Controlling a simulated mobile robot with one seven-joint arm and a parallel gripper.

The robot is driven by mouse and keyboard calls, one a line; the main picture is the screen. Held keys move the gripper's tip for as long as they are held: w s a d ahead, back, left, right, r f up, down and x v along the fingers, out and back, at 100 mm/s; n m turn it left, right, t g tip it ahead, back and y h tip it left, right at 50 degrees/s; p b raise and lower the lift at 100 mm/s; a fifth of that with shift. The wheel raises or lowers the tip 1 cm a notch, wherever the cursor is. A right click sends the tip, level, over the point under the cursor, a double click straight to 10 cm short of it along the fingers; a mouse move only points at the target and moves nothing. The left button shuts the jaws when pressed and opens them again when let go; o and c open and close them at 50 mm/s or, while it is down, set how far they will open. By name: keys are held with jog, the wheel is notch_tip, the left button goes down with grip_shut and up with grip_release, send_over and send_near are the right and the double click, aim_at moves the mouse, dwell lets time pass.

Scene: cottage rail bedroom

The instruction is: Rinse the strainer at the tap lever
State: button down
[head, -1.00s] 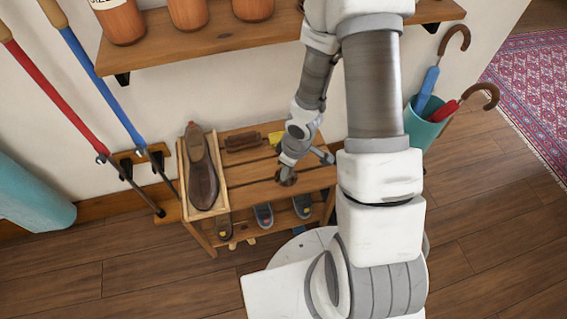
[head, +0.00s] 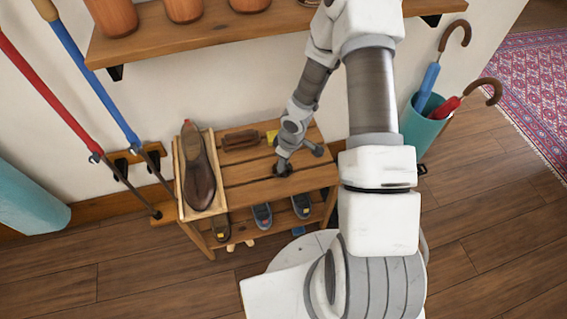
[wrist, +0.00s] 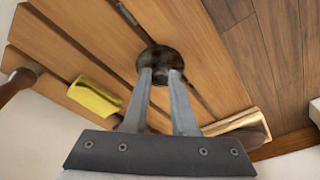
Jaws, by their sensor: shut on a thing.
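My gripper (head: 284,166) is shut on a small, dark, round thing (wrist: 160,59) at the slatted wooden bench top. The thing also shows in the head view (head: 283,171), small and partly covered by the fingers. I cannot tell for sure what it is, or whether it touches the slats. In the wrist view both fingers of my gripper (wrist: 160,76) reach its near edge. No strainer or tap lever can be made out in these frames.
The slatted bench (head: 262,190) stands against the wall. It carries a tray (head: 220,203) with a brown shoe (head: 198,172), a brown brush (head: 240,140) and a yellow cloth (head: 272,137). A shelf (head: 215,45) hangs above. A teal umbrella holder (head: 424,130) stands right.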

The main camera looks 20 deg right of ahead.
jog(key=shift+f, duration=0.1)
jog(key=c, duration=0.7)
grip_release()
